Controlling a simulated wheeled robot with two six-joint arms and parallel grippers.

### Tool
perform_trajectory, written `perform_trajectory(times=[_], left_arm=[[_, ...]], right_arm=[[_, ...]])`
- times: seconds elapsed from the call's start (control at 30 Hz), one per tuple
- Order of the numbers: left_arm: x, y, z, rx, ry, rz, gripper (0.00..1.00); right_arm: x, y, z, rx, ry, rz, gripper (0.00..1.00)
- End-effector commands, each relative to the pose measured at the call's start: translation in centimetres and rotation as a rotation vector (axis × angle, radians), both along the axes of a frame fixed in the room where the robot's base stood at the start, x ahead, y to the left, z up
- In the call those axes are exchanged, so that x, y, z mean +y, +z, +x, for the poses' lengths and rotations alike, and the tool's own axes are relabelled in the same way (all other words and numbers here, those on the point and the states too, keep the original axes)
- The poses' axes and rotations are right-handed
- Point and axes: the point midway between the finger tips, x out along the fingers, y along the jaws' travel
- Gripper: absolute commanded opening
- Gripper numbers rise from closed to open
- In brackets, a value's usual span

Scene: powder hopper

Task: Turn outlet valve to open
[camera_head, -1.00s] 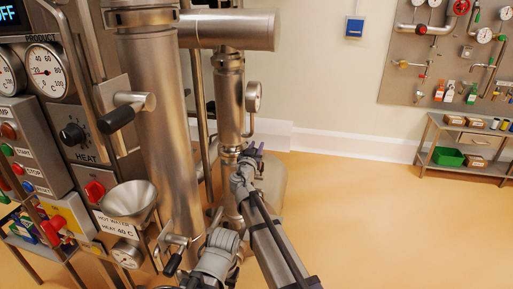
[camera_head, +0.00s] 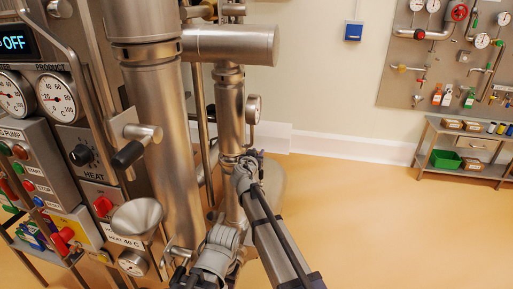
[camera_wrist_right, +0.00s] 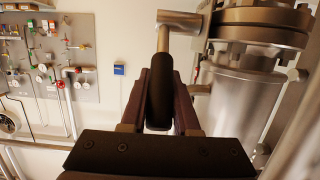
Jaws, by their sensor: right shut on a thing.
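In the right wrist view a black lever grip (camera_wrist_right: 160,88) sits between the two dark jaws of my right gripper (camera_wrist_right: 163,105), which is shut on it. The grip joins a bent metal rod (camera_wrist_right: 181,20) beside a flanged steel pipe (camera_wrist_right: 245,95). In the head view my right gripper (camera_head: 251,160) is at the lower part of the rear steel pipe (camera_head: 229,115).
A thick front pipe (camera_head: 160,130) carries another black-handled lever (camera_head: 128,154). A metal funnel (camera_head: 137,219) and a control panel with gauges (camera_head: 56,97) stand at the left. The floor (camera_head: 385,220) at right is clear.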

Motion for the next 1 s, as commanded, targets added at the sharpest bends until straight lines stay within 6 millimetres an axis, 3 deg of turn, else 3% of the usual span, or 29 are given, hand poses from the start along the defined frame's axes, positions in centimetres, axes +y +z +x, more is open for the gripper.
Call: perform_trajectory(times=[0.03,0.1,0.4,0.7,1.0], left_arm=[[0.0,2.1,0.0,0.000,0.000,0.000,0.50],[0.0,3.3,0.0,0.000,0.000,0.000,0.50],[0.0,7.3,0.0,0.000,0.000,0.000,0.50],[0.0,8.9,0.0,0.000,0.000,0.000,0.50],[0.0,9.0,0.0,0.000,0.000,0.000,0.50]], right_arm=[[-0.1,1.3,0.6,0.034,-0.001,0.011,0.00],[-0.2,1.5,1.0,0.083,-0.001,0.028,0.00],[-0.7,1.5,2.4,0.266,0.001,0.085,0.00],[-0.9,1.3,3.0,0.360,0.001,0.115,0.00],[-1.0,1.1,3.1,0.378,0.001,0.120,0.00]])
